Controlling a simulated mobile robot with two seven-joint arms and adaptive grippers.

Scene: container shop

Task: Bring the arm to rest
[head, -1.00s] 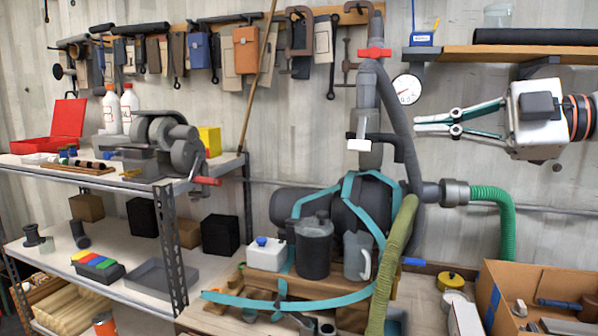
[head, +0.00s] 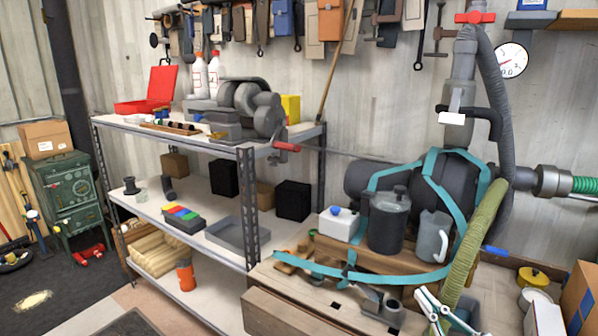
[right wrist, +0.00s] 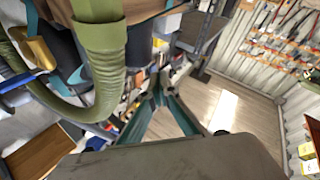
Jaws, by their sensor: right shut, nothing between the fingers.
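My right gripper (head: 421,292) shows at the bottom edge of the head view, right of centre, with only its fingers in the picture. Its pale, teal-edged fingers point up and are shut on nothing. They appear in front of the bench, near the lower end of the thick olive hose (head: 470,245). In the right wrist view the fingers (right wrist: 158,92) come together at their tips with nothing between them, and the olive hose (right wrist: 100,60) passes close on the left. My left gripper is not in view.
The wooden bench (head: 290,318) carries a dark tank with teal straps, a grey canister (head: 388,225) and a jug (head: 433,237). A metal shelf (head: 215,148) stands left of it. A cardboard box (head: 580,300) is at the right edge. Open floor (right wrist: 225,108) shows in the wrist view.

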